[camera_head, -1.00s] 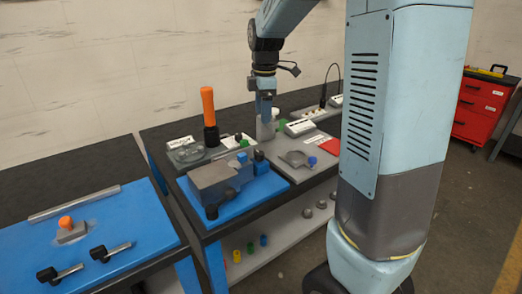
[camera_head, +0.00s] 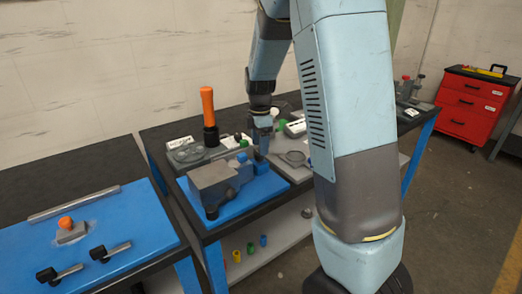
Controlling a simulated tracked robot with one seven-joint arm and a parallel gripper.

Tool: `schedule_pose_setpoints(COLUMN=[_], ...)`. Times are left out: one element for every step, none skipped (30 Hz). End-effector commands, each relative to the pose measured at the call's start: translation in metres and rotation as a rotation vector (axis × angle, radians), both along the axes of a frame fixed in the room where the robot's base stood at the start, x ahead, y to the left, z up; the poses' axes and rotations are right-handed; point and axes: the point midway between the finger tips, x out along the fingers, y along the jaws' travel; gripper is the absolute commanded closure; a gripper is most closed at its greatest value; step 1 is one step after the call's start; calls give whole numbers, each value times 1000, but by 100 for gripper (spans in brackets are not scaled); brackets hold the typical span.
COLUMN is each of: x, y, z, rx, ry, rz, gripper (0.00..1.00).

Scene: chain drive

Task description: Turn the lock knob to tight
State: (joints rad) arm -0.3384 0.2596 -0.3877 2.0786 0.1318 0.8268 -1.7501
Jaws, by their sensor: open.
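A grey block unit (camera_head: 208,182) sits on a blue plate (camera_head: 262,190) on the middle bench. A dark round knob (camera_head: 211,213) is at its front lower corner. A small blue knob-like part (camera_head: 260,167) stands at its right end. I cannot tell which of these is the lock knob, or read any tight mark. My gripper (camera_head: 264,149) is open and points down just above the small blue part. Its fingertips are small and partly merge with that part, so contact cannot be told.
An orange-handled tool (camera_head: 208,108) stands upright behind the block. A grey tray (camera_head: 187,152) lies beside it. The left bench holds a blue board with an orange-knobbed block (camera_head: 70,231) and black-handled parts (camera_head: 110,251). A red drawer cabinet (camera_head: 468,108) stands far right.

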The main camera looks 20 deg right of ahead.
Motion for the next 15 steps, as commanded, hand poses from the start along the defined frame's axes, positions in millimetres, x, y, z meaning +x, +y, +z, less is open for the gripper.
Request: schedule_pose_setpoints(x=[0, 0, 0, -1, 0, 0, 0, 0, 0, 0, 0, 0, 0, 0, 0], y=[0, 0, 0, 0, 0, 0, 0, 0, 0, 1, 1, 1, 1, 1, 1], z=[-7, -11, -16, -18, -21, -23, -25, -26, -28, -28, -29, -29, -29, -29, -29], rx=[0, 0, 0, 0, 0, 0, 0, 0, 1, 1, 1, 1, 1, 1, 1], ry=[2, 2, 3, 3, 2, 1, 0, 0, 0, 0, 0, -1, -1, -1, -1], rz=[-1, -1, 0, 0, 0, 0, 0, 0, 0, 0, 0, 0, 0, 0, 0], gripper=[37, 37, 37, 37, 37, 37, 37, 37, 37, 37, 37, 37, 37, 37, 37])
